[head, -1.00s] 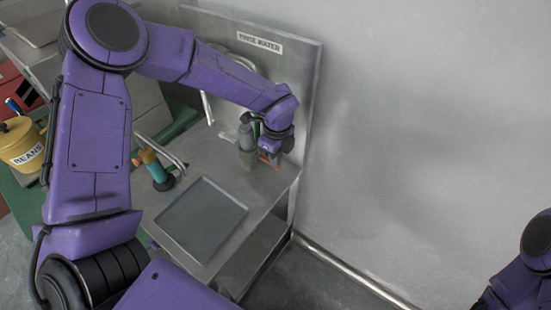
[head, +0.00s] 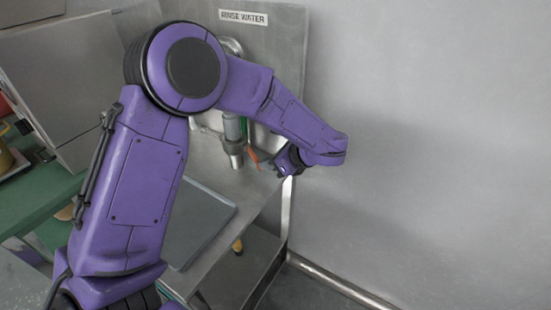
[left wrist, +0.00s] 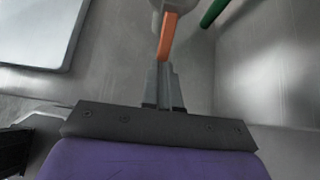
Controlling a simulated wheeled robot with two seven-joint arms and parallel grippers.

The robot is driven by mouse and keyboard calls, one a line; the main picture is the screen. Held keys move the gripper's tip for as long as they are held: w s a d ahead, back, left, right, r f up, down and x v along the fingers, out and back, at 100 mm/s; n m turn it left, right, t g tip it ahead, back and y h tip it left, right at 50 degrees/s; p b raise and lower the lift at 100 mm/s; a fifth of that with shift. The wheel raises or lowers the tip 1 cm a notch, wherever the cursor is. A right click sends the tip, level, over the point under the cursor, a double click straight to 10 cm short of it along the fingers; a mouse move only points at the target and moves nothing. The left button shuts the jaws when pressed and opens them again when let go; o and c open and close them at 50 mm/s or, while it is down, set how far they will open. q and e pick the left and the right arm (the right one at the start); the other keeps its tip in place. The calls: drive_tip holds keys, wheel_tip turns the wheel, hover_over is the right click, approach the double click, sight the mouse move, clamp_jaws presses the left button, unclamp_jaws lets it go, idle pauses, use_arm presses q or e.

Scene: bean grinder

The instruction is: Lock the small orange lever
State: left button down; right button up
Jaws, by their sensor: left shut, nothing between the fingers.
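The small orange lever (head: 253,158) sticks out beside a grey cylindrical fixture (head: 232,140) at the back of the metal counter. In the left wrist view the orange lever (left wrist: 168,36) hangs from a grey part at the top. My left gripper (head: 270,167) is just right of the lever in the head view, low by the counter's right edge. In the left wrist view my left gripper (left wrist: 162,68) is shut and empty, its tips at the lever's lower end. I cannot tell whether they touch. My right gripper is out of view.
A flat grey tray (head: 205,222) lies on the counter, partly behind my left arm. A splash panel with a "RINSE WATER" sign (head: 243,18) stands behind. A bare wall (head: 430,150) is close on the right. A green bar (left wrist: 214,12) shows near the lever.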

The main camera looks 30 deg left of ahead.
use_arm(q)
drive_tip(key=f+y+b, duration=0.1)
drive_tip(key=b, duration=0.1)
drive_tip(key=a+f+y+b, duration=0.1)
drive_tip(key=y+b, duration=0.1)
drive_tip(key=f+y+b, duration=0.1)
drive_tip(key=b, duration=0.1)
drive_tip(key=shift+a+f+y, duration=0.1)
drive_tip(key=shift+a+y, duration=0.15)
drive_tip(key=shift+y, duration=0.05)
drive_tip(key=shift+a+y+b, duration=0.3)
drive_tip(key=shift+y+b, duration=0.4)
drive_tip(key=shift+b, duration=0.4)
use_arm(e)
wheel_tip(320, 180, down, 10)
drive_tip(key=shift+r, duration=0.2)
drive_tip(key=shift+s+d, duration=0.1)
